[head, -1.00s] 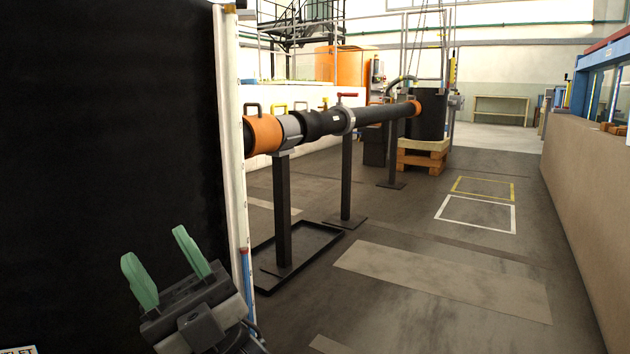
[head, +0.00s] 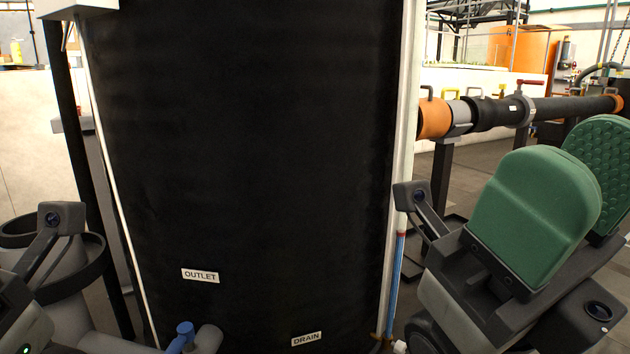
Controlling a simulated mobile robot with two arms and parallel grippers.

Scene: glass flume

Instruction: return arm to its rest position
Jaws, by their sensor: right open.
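My right gripper (head: 577,168) is large and close at the right of the head view. Its two green padded fingers point upward and stand apart, with nothing seen between them. It is in front of the floor and the pipe run, to the right of the black tank (head: 245,150). Part of my left arm shows at the lower left corner, but its gripper fingers are out of view.
The tank has a white right edge and OUTLET (head: 200,275) and DRAIN (head: 306,339) labels. A blue-handled valve (head: 184,332) sits low on it. A black pipe (head: 495,112) with an orange collar (head: 433,118) runs rightward behind my right gripper.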

